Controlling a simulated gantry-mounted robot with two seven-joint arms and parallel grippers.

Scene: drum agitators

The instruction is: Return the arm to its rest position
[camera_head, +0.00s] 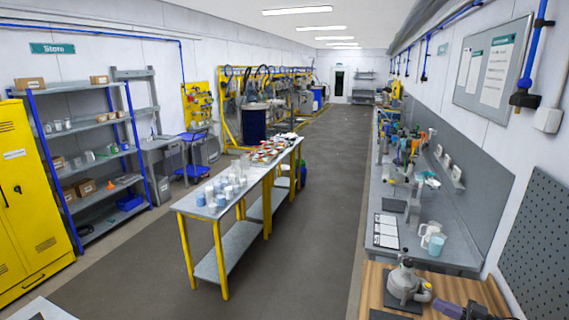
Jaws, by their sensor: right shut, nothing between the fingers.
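My left gripper and left arm are out of view.
A steel bench (432,203) with a white jug (428,232), a blue cup (437,246) and tools runs along the right wall. A steel table (246,200) carrying cups stands mid-room. Shelves and a yellow cabinet (28,200) line the left. The aisle is clear.

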